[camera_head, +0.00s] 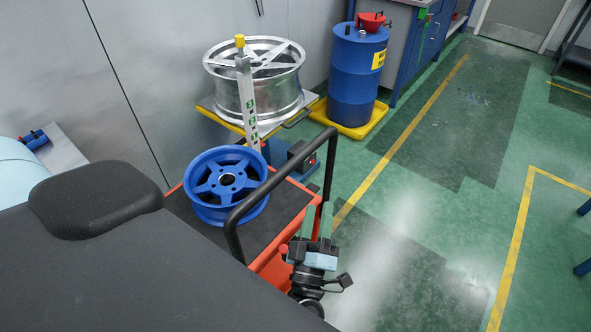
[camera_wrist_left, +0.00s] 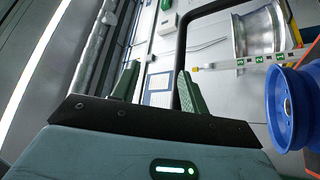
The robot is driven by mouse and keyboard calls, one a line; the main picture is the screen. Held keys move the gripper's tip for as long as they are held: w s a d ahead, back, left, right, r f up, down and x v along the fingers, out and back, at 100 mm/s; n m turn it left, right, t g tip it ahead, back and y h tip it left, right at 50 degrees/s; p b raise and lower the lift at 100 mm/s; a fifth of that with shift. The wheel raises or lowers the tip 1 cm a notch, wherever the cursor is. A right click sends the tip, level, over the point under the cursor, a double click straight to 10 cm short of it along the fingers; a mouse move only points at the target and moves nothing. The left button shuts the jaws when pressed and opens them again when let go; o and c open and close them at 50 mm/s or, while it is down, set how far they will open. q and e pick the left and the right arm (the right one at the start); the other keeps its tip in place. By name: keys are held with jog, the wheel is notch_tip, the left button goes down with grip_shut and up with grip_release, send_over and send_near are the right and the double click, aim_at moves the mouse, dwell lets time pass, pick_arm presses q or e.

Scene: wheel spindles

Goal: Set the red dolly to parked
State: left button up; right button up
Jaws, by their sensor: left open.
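The red dolly (camera_head: 283,262) stands on the floor in the head view, with a dark deck and a black hoop handle (camera_head: 284,174) at its right side. A blue spoked wheel (camera_head: 226,185) lies on its deck. My left gripper (camera_head: 317,206) is open, its green fingers pointing up near the handle's far leg. In the left wrist view, the open fingers (camera_wrist_left: 157,68) have nothing between them that I can see held. The black handle (camera_wrist_left: 182,45) rises behind the right finger; contact cannot be told. The blue wheel (camera_wrist_left: 290,108) is at right there. My right gripper is not in view.
A silver wheel (camera_head: 256,80) sits on a yellow-edged carrier behind the dolly, beside an upright marked strip (camera_head: 247,100). A blue drum (camera_head: 357,75) stands in a yellow tray (camera_head: 352,128). Green floor with yellow lines (camera_head: 400,130) is clear to the right.

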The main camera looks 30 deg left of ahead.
aim_at(291, 169)
pick_arm(q)
jog(key=w+a+r+n+g+y, duration=0.1)
jog(key=a+n+g+y, duration=0.2)
jog(key=n+g, duration=0.1)
jog(key=w+a+r+n+g+y, duration=0.1)
jog(key=w+a+n+g+y, duration=0.1)
jog(key=n, duration=0.4)
jog(key=w+a+r+n+g+y, duration=0.1)
jog(key=w+a+n+g+y, duration=0.1)
jog(key=a+n+g+y, duration=0.2)
jog(key=shift+w+a+r+n+g, duration=0.1)
jog(key=shift+a+r+n+g, duration=0.1)
jog(key=shift+a+n+g, duration=0.35)
jog(key=shift+w+a+g, duration=0.2)
jog(key=shift+a+g, duration=0.15)
jog(key=shift+a, duration=0.15)
jog(key=shift+m, duration=0.25)
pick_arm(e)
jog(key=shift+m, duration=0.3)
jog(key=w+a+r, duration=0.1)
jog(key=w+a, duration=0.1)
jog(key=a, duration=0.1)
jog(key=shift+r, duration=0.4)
pick_arm(q)
grip_shut()
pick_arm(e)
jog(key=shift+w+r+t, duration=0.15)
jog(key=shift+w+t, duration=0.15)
